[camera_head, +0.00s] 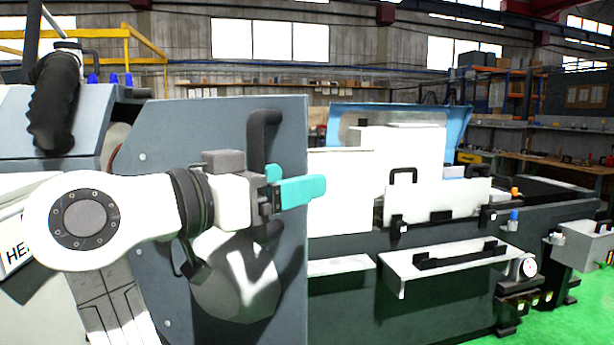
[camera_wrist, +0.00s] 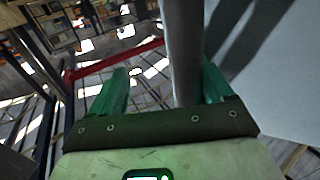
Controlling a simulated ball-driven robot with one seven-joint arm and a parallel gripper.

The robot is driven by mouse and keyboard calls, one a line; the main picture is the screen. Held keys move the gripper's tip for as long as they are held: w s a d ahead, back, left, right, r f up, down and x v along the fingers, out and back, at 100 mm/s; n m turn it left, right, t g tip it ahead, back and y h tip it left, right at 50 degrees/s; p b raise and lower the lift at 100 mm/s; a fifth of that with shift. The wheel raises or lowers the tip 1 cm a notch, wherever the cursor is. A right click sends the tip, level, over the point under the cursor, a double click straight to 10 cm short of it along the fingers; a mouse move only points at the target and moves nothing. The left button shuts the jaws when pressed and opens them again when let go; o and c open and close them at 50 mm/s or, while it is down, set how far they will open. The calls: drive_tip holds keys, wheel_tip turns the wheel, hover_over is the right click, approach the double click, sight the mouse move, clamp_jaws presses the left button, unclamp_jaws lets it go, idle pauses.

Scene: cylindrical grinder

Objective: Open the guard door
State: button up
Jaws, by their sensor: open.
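The guard door (camera_head: 225,125) is a flat grey panel on the grinder, left of centre in the head view. Its dark upright handle (camera_head: 262,132) is near the panel's right edge, and its lower part is partly hidden by my gripper. My gripper (camera_head: 297,190) has teal fingers and is at the handle, in front of the door. In the wrist view the handle bar (camera_wrist: 181,50) runs between the two fingers of my open gripper (camera_wrist: 164,72), nearer the right finger. I cannot tell whether that finger touches it. The door face (camera_wrist: 285,70) fills the right side there.
The grinder's white covers (camera_head: 435,200) and a shelf with a black handle (camera_head: 450,262) stand to the right of the door. A dial gauge (camera_head: 528,267) is at the lower right. Green floor (camera_head: 560,320) is clear at the far lower right.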

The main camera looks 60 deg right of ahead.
drive_tip(key=shift+w+f, duration=0.1)
drive_tip(key=shift+f, duration=0.1)
drive_tip(key=shift+c, duration=1.1)
drive_tip(key=o, duration=1)
drive_tip(key=shift+a, duration=0.15)
drive_tip(key=shift+c, duration=0.2)
drive_tip(key=shift+s+a+r, duration=0.1)
drive_tip(key=shift+s, duration=0.1)
drive_tip(key=shift+c, duration=0.8)
